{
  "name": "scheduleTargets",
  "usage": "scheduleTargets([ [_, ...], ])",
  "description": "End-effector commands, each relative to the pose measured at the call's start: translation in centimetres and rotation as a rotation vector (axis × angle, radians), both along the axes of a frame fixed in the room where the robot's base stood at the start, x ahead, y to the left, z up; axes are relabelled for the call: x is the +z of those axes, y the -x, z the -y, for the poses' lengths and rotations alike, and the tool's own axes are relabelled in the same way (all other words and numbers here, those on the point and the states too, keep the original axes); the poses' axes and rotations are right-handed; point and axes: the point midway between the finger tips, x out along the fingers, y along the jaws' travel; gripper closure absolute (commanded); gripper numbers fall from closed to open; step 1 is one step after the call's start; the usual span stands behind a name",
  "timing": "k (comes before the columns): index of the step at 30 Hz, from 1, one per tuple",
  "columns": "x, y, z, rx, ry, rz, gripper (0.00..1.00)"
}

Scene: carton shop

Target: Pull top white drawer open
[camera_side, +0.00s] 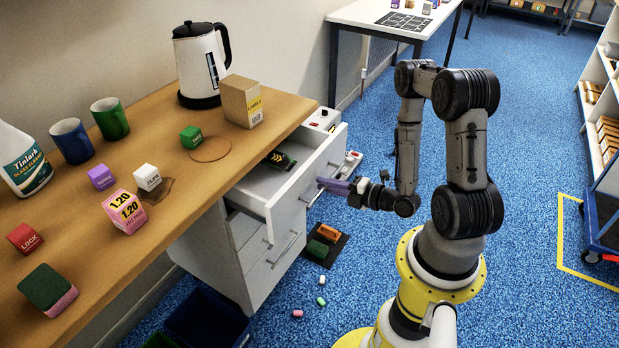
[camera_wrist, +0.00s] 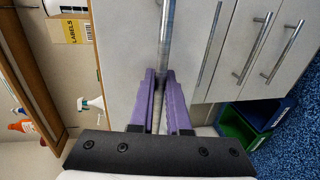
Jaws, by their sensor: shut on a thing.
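The top white drawer (camera_side: 306,172) stands pulled out from the cabinet under the wooden counter. Its inside shows, with a dark item with yellow marks (camera_side: 280,160) in it. My gripper (camera_side: 328,184), with purple fingers, is at the drawer's front. In the wrist view the fingers (camera_wrist: 160,95) lie on both sides of the metal drawer handle (camera_wrist: 166,40), shut on it. The fingers hide part of the handle.
More white drawers with bar handles (camera_side: 285,250) are below. The counter (camera_side: 95,255) holds a kettle (camera_side: 200,65), a carton (camera_side: 241,101), mugs and blocks. Bins (camera_side: 207,318) and small items lie on the blue floor. Open floor lies to the right.

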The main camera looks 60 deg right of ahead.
Motion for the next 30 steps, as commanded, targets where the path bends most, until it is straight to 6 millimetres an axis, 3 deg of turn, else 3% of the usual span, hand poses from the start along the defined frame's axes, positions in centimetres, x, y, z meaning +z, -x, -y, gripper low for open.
scheduleTargets([
  [9, 0.0, 3.3, 0.2, -0.005, 0.002, 0.000, 1.00],
  [25, 0.0, 4.0, 0.2, -0.001, 0.004, 0.001, 1.00],
  [26, 0.0, 4.0, 0.2, -0.001, 0.004, 0.000, 0.84],
  [30, 0.0, 4.0, 0.1, -0.001, 0.003, 0.000, 0.58],
])
